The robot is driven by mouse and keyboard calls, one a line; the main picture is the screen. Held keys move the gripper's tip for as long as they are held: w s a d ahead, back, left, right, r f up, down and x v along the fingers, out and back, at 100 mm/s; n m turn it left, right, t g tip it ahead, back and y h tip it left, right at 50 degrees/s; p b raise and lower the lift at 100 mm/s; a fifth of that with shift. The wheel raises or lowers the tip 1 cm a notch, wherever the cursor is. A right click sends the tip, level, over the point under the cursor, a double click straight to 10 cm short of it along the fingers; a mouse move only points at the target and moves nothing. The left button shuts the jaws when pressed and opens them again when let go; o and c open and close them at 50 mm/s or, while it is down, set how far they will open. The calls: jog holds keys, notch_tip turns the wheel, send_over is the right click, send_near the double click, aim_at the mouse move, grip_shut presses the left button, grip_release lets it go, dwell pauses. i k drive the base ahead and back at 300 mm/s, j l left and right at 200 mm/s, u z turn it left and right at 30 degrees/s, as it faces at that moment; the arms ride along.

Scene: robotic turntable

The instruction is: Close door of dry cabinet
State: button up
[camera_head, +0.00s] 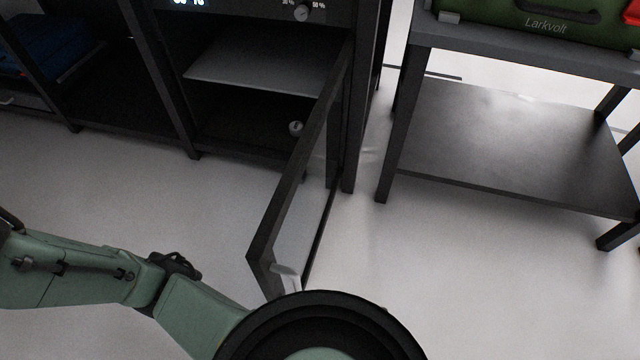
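The dry cabinet (180,100) is a black unit at the upper middle, with a lit display and a dial on its top strip. Its door (290,195), a black frame with a clear pane, stands wide open. It is hinged at the cabinet's right side and swung out towards me. A pale piece, perhaps the handle (286,278), shows at the door's near lower end. My green arm crosses the lower left, and a large black round part of my body covers the bottom middle, close to the door's near corner. I cannot make out my gripper.
A grey shelf (265,68) and a small round piece (296,128) show in the cabinet opening. A dark table (520,150) with a lower shelf stands to the right, bearing a green case (530,25). The pale floor (140,190) left of the door is clear.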

aim_at(281, 255)
jog(key=k+l+u, duration=0.1)
jog(key=k+l, duration=0.2)
jog(key=l, duration=0.15)
jog(key=k+l, duration=0.35)
jog(key=i+l+u, duration=0.05)
